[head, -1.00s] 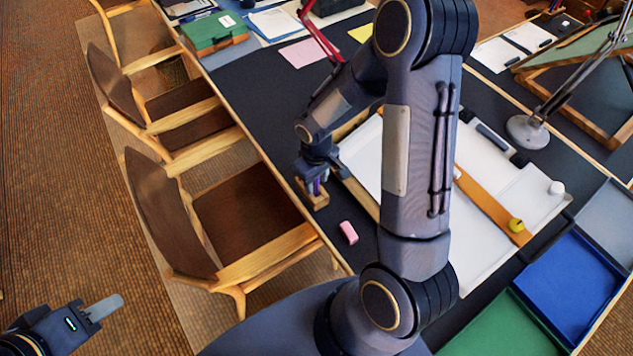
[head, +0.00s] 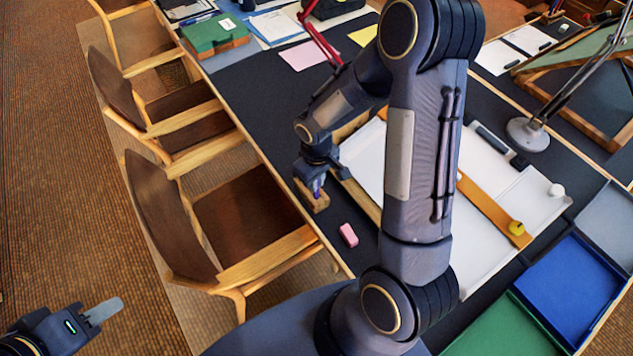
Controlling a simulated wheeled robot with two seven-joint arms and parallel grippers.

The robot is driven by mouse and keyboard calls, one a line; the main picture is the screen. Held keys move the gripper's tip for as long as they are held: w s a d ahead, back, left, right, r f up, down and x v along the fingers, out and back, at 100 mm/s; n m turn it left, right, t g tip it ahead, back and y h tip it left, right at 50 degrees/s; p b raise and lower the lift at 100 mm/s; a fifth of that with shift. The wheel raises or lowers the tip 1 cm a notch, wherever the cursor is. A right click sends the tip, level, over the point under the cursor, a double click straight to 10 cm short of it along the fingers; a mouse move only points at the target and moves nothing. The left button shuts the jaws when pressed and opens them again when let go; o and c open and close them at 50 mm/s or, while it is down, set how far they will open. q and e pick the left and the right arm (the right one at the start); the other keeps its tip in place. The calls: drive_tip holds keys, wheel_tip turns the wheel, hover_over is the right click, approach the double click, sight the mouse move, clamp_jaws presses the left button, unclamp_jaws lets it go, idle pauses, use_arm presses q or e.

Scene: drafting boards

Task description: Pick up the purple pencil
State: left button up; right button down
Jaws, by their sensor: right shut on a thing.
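The purple pencil (head: 317,188) shows as a small purple sliver between the fingers of my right gripper (head: 317,186), over a small wooden block (head: 312,197) near the table's left edge. The gripper points down and is shut on the pencil. Most of the pencil is hidden by the fingers, and I cannot tell whether its lower end is still in the block. My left gripper (head: 103,311) is at the lower left, over the floor and far from the table. Its finger shows from the side, so its opening is unclear.
A pink eraser (head: 348,235) lies just in front of the block. A white drawing board (head: 500,215) with an orange wooden straightedge (head: 492,207) lies to the right. Blue (head: 570,285) and green (head: 490,325) trays are at the lower right. Chairs (head: 225,215) line the left edge.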

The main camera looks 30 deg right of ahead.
drive_tip(key=s+a+r+b, duration=0.2)
drive_tip(key=s+a+r, duration=0.7)
drive_tip(key=r, duration=0.3)
drive_tip(key=shift+s, duration=0.85)
drive_tip(key=shift+r, duration=0.1)
drive_tip(key=c, duration=2)
unclamp_jaws()
clamp_jaws()
